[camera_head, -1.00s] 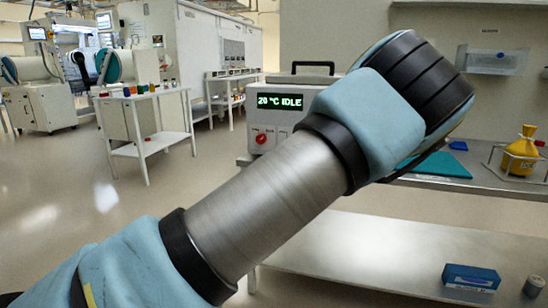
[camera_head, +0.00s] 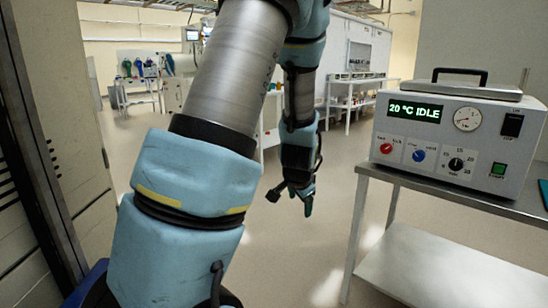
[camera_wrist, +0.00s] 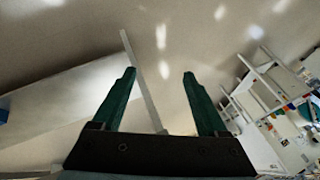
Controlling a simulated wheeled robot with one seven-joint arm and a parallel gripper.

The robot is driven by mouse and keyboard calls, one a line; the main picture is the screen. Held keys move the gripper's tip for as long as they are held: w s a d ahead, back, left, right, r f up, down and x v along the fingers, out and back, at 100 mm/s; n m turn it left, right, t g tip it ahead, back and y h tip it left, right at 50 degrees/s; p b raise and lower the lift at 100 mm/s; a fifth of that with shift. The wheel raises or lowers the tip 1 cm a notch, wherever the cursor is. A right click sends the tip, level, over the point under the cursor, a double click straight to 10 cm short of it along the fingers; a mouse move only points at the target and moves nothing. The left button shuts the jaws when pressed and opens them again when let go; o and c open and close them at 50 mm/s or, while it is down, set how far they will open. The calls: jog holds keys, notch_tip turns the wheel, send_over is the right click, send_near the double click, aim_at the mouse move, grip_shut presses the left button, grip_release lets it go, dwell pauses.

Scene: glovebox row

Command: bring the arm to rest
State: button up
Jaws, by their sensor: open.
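My arm (camera_head: 232,90) rises through the middle of the head view, bends at the top and hangs down behind. My gripper (camera_head: 292,203) is at its lower end, pointing down over open floor, left of the bench with the grey device. In the wrist view my gripper (camera_wrist: 159,74) shows two dark green fingers spread apart with nothing between them. Floor and a thin pale bench leg show beyond the fingers. The upper part of the arm is cut off by the picture's top edge.
The grey device (camera_head: 455,130), reading 20 °C IDLE, stands on a bench (camera_head: 385,177) at the right. A tall panelled wall or cabinet (camera_head: 50,130) is close at the left. White shelving (camera_head: 355,92) stands farther back. The floor (camera_head: 325,215) between is clear.

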jog(key=s+a+r+n+g+y+p, duration=0.1)
jog(key=s+a+r+n+g, duration=0.1)
jog(key=s+a+n, duration=0.45)
jog(key=s+a+r+n+g, duration=0.3)
jog(key=s+a+n, duration=0.1)
jog(key=s+a, duration=0.5)
notch_tip(320, 180, up, 12)
jog(key=d+p, duration=0.1)
jog(key=p, duration=1.1)
jog(key=shift+s+d, duration=0.3)
dwell(1.7)
